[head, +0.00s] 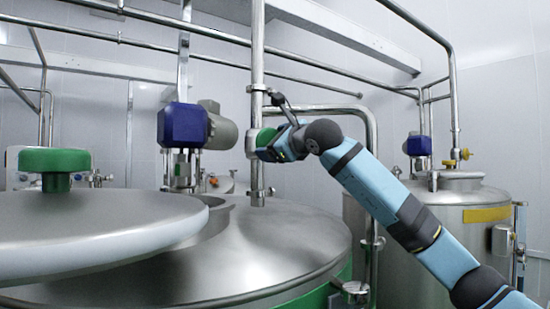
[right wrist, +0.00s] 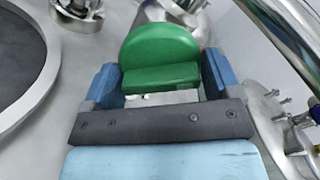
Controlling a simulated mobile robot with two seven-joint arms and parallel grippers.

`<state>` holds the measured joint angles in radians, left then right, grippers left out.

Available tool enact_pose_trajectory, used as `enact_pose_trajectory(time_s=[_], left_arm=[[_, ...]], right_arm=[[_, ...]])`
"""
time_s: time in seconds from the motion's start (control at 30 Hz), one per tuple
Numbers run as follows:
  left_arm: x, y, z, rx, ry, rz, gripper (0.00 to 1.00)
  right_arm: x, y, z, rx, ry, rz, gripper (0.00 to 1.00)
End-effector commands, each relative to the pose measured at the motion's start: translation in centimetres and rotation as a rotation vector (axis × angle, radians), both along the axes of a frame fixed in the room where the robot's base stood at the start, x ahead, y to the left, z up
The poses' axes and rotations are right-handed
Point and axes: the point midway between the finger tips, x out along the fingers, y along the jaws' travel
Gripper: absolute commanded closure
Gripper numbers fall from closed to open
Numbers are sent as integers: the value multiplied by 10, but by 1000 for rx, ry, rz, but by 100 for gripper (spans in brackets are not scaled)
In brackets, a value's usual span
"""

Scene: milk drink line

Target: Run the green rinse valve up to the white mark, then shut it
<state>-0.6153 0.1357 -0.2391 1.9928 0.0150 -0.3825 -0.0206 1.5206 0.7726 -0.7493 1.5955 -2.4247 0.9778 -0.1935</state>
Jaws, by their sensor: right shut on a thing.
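The green rinse valve handle (head: 264,137) is on the vertical steel pipe at the middle of the head view. In the right wrist view the green handle (right wrist: 161,58) fills the space between the blue fingers. My right gripper (head: 272,146) is shut on this handle, one finger on each side. The gripper and wrist hide part of the valve body. I cannot make out a white mark in either view. My left gripper is not in view.
A large steel tank (head: 262,255) with a raised lid (head: 80,228) fills the front. A green knob (head: 55,163) tops the lid. A blue motor (head: 183,125) stands left of the pipe. Another tank (head: 470,215) stands at right. Steel pipes run close around my right arm.

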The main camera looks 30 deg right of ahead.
Motion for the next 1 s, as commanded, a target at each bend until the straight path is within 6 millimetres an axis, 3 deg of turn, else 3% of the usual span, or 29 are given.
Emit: enact_pose_trajectory(time_s=[0.03,0.4,0.7,1.0], left_arm=[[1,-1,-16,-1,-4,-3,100],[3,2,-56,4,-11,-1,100],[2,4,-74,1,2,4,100],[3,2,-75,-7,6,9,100]], right_arm=[[0,1,-8,44,4,2,40],[0,1,-4,385,54,1,41],[0,0,-1,605,83,1,41],[0,0,0,721,98,0,41]])
